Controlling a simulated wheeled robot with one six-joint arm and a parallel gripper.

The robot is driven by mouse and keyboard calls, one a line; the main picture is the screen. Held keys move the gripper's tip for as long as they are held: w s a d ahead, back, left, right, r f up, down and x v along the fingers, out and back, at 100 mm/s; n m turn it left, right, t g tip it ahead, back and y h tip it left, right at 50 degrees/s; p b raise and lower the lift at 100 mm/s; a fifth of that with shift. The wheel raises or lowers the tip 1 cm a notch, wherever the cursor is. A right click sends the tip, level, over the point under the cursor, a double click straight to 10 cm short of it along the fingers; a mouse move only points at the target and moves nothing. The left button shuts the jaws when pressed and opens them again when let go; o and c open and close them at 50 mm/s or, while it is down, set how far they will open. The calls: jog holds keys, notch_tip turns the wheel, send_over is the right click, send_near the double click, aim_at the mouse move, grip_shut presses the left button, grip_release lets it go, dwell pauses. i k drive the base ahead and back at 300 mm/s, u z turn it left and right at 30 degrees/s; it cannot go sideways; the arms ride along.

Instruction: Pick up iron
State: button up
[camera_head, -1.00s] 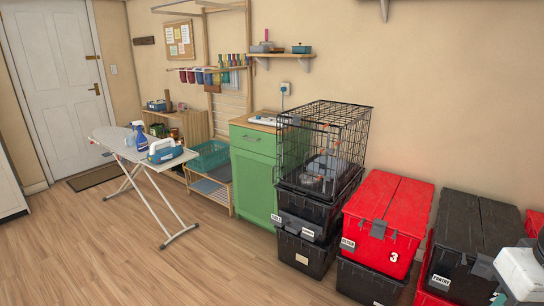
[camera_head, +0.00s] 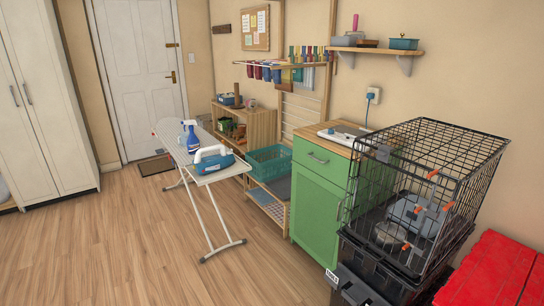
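A blue and white iron (camera_head: 212,159) rests on the near right end of the grey ironing board (camera_head: 182,151), in the middle left of the head view. A blue spray bottle (camera_head: 191,138) stands just behind it on the board. The board stands on thin white legs on the wooden floor. Nothing touches the iron. My gripper is not in view.
Open floor (camera_head: 110,240) lies in front and left of the board. A green cabinet (camera_head: 318,205), a teal basket (camera_head: 268,163) on a low rack and a black wire cage (camera_head: 425,195) on black totes stand to the right. A white wardrobe (camera_head: 45,110) is left.

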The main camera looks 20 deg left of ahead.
aim_at(206, 165)
jog(key=u, duration=2.05)
jog(key=i, duration=3.95)
jog(key=z, duration=1.85)
